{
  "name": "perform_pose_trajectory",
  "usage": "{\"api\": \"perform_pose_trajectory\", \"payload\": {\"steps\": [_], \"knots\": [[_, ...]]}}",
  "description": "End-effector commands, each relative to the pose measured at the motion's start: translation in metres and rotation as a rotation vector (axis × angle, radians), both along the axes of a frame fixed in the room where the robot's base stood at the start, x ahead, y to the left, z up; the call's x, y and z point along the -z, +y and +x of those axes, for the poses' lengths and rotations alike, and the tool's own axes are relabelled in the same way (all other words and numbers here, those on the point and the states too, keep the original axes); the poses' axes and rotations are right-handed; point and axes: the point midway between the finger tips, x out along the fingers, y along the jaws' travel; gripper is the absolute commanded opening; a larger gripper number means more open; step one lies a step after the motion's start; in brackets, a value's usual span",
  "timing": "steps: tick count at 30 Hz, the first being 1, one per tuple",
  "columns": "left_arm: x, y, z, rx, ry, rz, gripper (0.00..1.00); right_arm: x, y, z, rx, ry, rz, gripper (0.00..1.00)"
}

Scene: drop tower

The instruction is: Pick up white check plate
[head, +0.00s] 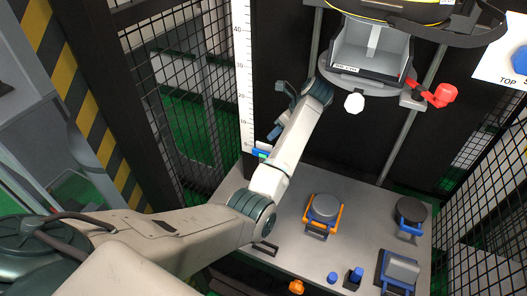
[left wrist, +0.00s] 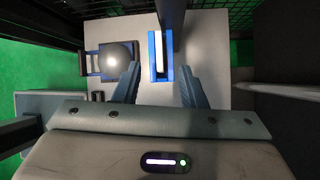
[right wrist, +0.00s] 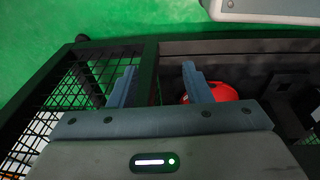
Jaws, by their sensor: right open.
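The white check plate (left wrist: 159,58) stands on edge in a blue holder (left wrist: 152,72) on the grey table in the left wrist view. My left gripper (left wrist: 158,80) is open, its fingers on either side of the holder in that picture and nothing between them; the plate lies beyond the fingertips. My left gripper (head: 280,111) is high beside the tower there. My right gripper (right wrist: 159,70) is open and empty in the right wrist view, away from the table.
A dark disc (head: 411,209) on a blue stand and a grey disc (head: 326,206) in an orange holder stand on the table. Small blue pieces (head: 332,277) lie near its front. The tower's carriage (head: 371,48) and red lever (head: 440,94) are above; mesh fencing surrounds it.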

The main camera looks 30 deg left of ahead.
Motion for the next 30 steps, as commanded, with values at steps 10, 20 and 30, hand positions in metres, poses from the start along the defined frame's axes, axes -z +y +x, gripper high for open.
{"api": "perform_pose_trajectory", "payload": {"steps": [10, 20, 30], "knots": [[0.016, 0.009, -0.001, 0.001, 0.000, 0.000, 0.38, -0.043, 0.004, 0.018, -0.007, -0.030, -0.002, 0.45], [0.028, 0.016, -0.003, 0.001, -0.001, 0.000, 0.38, -0.073, 0.007, 0.026, -0.012, -0.053, -0.004, 0.45], [0.049, 0.031, -0.006, 0.000, 0.004, 0.001, 0.38, -0.123, 0.011, 0.030, -0.019, -0.083, -0.007, 0.45]]}}
